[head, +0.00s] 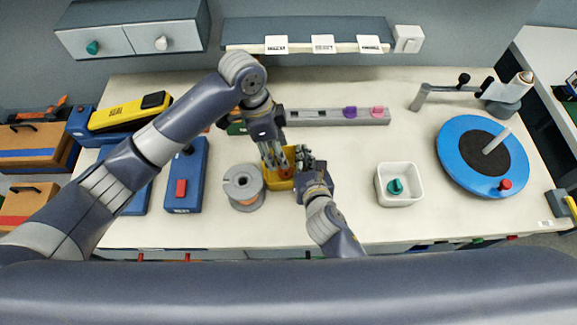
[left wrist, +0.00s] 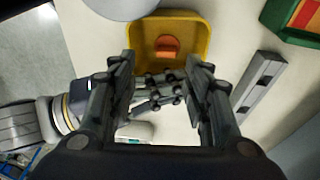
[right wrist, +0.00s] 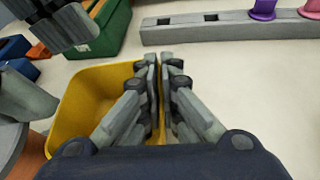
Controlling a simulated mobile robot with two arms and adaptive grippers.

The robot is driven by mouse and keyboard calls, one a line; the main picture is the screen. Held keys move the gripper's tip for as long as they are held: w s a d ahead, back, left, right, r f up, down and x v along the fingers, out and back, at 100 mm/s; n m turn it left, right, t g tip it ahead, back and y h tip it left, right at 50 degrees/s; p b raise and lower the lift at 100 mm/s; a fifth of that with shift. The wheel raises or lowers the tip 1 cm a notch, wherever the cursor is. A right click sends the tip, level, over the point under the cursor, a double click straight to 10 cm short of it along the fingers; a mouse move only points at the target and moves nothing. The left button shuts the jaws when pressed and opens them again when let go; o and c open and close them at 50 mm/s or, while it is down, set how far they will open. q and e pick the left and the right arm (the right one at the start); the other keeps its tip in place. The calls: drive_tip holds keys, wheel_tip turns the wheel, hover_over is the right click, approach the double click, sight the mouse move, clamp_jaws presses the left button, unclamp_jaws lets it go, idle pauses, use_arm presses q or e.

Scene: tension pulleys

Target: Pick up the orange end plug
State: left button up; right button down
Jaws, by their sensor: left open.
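The orange end plug (left wrist: 167,46) lies inside the yellow bin (left wrist: 202,20), on its floor, in the left wrist view. In the head view the bin (head: 285,184) stands near the front middle of the table, and the plug is mostly hidden by my grippers. My left gripper (head: 274,160) is open and empty above the bin, its fingers pointing down towards it. My right gripper (head: 302,163) is at the bin's right side. In the right wrist view its fingers (right wrist: 160,68) are close together on the wall of the yellow bin (right wrist: 75,115).
A grey spool (head: 243,186) stands just left of the bin. A grey rail (head: 330,116) with purple and pink plugs lies behind. A white tray (head: 400,170) with a teal part and a blue disc (head: 452,146) are to the right. Clear table lies between bin and tray.

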use_arm(q)
drive_tip(key=d+r+y, duration=0.2)
hover_over(286, 171)
drive_tip(key=a, duration=0.1)
drive_tip(key=shift+n+t, duration=0.3)
drive_tip(key=shift+n, duration=0.1)
drive_tip(key=f, duration=0.3)
drive_tip(key=w+f, duration=0.1)
drive_tip(key=f, duration=0.1)
drive_tip(key=shift+f, duration=0.25)
drive_tip(key=f, duration=0.6)
drive_tip(key=shift+w+d+f, duration=0.2)
drive_tip(key=shift+d, duration=0.15)
drive_tip(key=c, duration=0.5)
